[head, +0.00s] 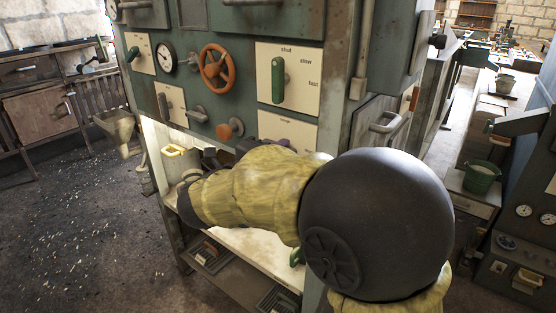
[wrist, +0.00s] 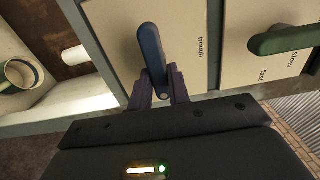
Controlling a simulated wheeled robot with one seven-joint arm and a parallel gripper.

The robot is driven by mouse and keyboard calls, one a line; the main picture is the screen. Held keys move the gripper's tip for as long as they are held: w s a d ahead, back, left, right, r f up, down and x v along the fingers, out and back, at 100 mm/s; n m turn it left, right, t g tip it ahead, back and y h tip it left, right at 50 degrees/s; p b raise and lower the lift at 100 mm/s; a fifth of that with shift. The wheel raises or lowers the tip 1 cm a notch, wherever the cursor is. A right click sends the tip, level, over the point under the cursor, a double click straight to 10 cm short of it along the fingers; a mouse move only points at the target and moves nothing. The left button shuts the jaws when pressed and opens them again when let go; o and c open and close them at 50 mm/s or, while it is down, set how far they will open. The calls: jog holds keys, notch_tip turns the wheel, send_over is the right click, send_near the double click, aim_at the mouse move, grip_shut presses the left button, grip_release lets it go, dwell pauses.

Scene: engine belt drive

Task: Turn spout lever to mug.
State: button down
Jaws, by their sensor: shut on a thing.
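The blue spout lever (wrist: 150,48) stands out from a cream plate (wrist: 190,40) that reads "trough" beside it in the wrist view. My gripper (wrist: 159,86) is shut on the lower end of this lever, with a purple finger on each side. In the head view my yellow-sleeved arm hides the lever and most of the gripper. A mug-like round vessel (wrist: 20,75) with a pale rim is cut off at the left of the wrist view. A short white pipe end (wrist: 75,55), maybe the spout, shows between it and the panel.
A green lever (head: 278,80) on a plate marked "shut", "slow" and "fast" sits just above my arm. An orange handwheel (head: 217,67) and a smaller orange knob (head: 228,129) stick out to the left. A metal funnel (head: 118,130) hangs at the cabinet's left side.

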dwell(0.3)
jog(key=c, duration=1.3)
grip_release()
jog(key=shift+a, duration=0.1)
jog(key=v, duration=1.7)
jog(key=shift+s+a+f+p, duration=0.1)
jog(key=shift+s+p, duration=0.05)
jog(key=shift+p, duration=0.15)
